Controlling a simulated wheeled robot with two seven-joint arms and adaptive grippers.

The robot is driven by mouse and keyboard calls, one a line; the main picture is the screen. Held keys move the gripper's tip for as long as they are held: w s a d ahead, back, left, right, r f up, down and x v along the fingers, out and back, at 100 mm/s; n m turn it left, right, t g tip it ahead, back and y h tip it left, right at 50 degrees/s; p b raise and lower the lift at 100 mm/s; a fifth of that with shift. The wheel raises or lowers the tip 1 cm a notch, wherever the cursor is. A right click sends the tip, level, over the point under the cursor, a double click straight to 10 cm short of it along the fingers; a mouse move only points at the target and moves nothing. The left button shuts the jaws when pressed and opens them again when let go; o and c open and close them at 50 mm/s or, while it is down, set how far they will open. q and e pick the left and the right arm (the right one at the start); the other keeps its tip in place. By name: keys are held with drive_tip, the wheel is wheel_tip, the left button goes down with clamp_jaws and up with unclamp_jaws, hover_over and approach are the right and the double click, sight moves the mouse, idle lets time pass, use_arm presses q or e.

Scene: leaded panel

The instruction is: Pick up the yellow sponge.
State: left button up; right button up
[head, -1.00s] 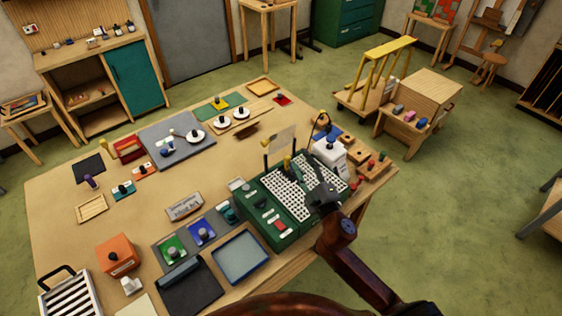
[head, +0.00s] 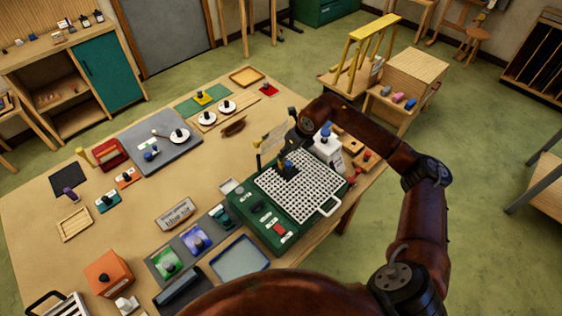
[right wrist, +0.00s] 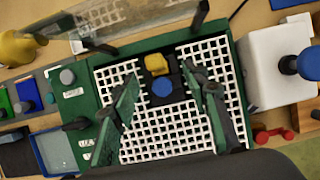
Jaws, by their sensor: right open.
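A small yellow block (right wrist: 157,64), which looks like the sponge, sits with a dark piece and a round blue knob (right wrist: 162,87) on the white grid (right wrist: 150,145) of a green machine (right wrist: 84,150). My right gripper (right wrist: 162,78) is open over the grid, its fingers left and right of the block and knob; I cannot tell if they touch it. In the head view the right gripper (head: 287,163) reaches down over the grid of the green machine (head: 245,222), and the block is not clearly seen there. My left gripper is not in view.
A clear upright panel (right wrist: 135,25) stands at the grid's far edge. A white bottle (head: 328,148) with a blue top is close on the right. A blue-rimmed tray (head: 240,258) and coloured knobbed pieces lie to the left. The table's middle (head: 120,235) is mostly clear.

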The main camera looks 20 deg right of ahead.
sight(282, 164)
drive_tip(key=x, duration=0.2)
drive_tip(key=p+x, duration=0.1)
drive_tip(key=x, duration=0.1)
drive_tip(key=p+x, duration=0.1)
drive_tip(key=x, duration=0.2)
drive_tip(key=shift+s+a+f, duration=0.15)
drive_tip(key=shift+a, duration=0.2)
drive_tip(key=shift+f, duration=0.25)
drive_tip(key=shift+c, duration=0.4)
drive_tip(key=c, duration=1)
drive_tip(key=shift+r, duration=0.15)
wheel_tip(282, 164, up, 28)
drive_tip(key=b, duration=0.4)
drive_tip(key=shift+b, duration=0.4)
